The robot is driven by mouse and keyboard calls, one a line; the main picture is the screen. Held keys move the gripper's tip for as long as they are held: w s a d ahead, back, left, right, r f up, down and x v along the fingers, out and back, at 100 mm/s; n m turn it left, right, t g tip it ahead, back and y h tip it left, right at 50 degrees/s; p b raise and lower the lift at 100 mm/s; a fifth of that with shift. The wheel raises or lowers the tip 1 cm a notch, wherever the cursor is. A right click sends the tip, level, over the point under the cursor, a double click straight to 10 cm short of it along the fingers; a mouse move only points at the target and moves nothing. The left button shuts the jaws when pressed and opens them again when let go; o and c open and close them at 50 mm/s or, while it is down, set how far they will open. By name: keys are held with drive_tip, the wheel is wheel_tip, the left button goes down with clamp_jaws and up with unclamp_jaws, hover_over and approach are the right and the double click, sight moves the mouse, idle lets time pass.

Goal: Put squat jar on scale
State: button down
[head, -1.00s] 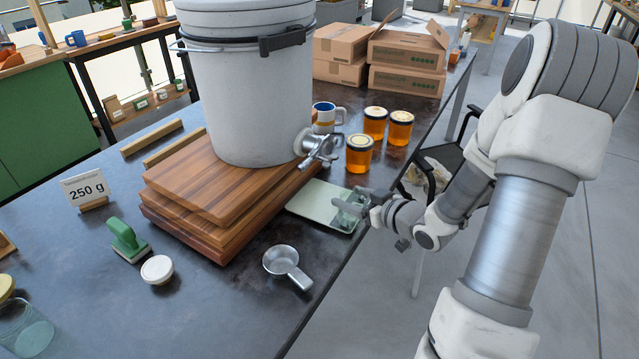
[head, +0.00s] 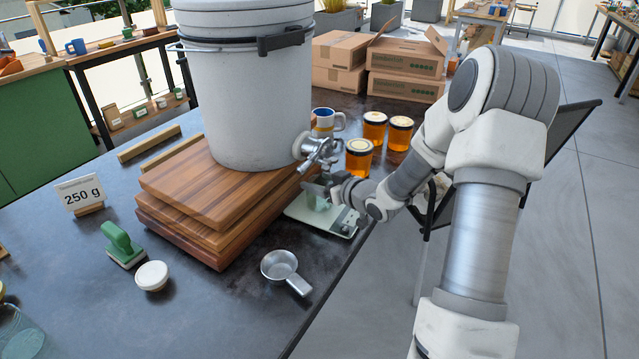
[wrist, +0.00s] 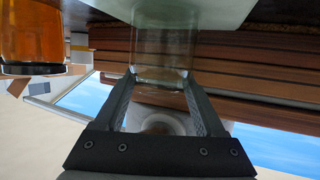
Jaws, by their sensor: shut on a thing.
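My gripper (head: 330,188) is shut on a clear glass jar, the squat jar (head: 317,199), at the left of the pale green scale (head: 295,208). In the wrist view the squat jar (wrist: 162,48) sits between the two fingers (wrist: 160,76) and looks empty. The scale plate (wrist: 225,12) shows beyond the jar's base. The jar appears over the plate; I cannot tell whether its base touches it. My fingers hide part of the jar in the head view.
The bucket's metal tap (head: 316,150) is close above my gripper. Wooden boards (head: 205,185) carry the white bucket (head: 245,100) just left of the scale. Several amber honey jars (head: 359,158) and a mug (head: 325,121) stand behind. A metal scoop (head: 283,270) lies in front.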

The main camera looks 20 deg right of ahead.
unclamp_jaws()
drive_tip(key=shift+f, duration=0.1)
drive_tip(key=shift+s+d+r, duration=0.1)
drive_tip(key=shift+s+r, duration=0.1)
drive_tip(key=shift+r, duration=0.1)
drive_tip(key=p+v, duration=0.2)
drive_tip(key=v, duration=0.9)
drive_tip(key=shift+s+p, duration=0.25)
drive_tip(key=shift+p, duration=0.1)
